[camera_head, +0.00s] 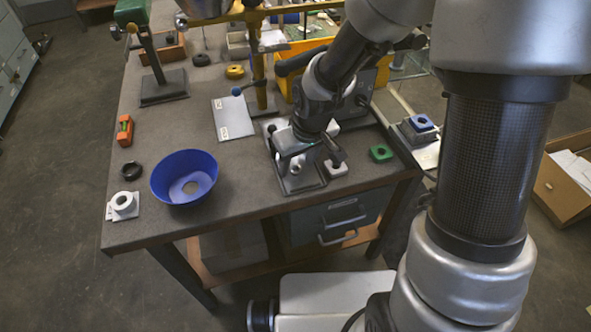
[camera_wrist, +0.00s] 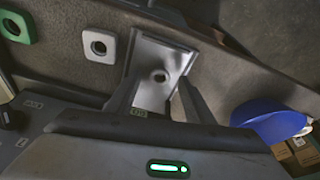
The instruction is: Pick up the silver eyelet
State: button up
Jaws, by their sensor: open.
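My gripper (camera_head: 311,158) is above the tray, fingers pointing down. Nothing is between the fingers that I can see as held. The exact height gap cannot be told.
A light grey square piece with a hole (camera_head: 336,168) and a green one (camera_head: 381,153) lie right of the tray. A blue bowl (camera_head: 183,178) stands to the left. A white ring part (camera_head: 122,203) is farther left. A yellow bin (camera_head: 299,48) is behind.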

jog(key=shift+w+a+f, duration=0.1)
jog(key=shift+w+f, duration=0.05)
jog(key=shift+f, duration=0.5)
jog(key=c, duration=1.1)
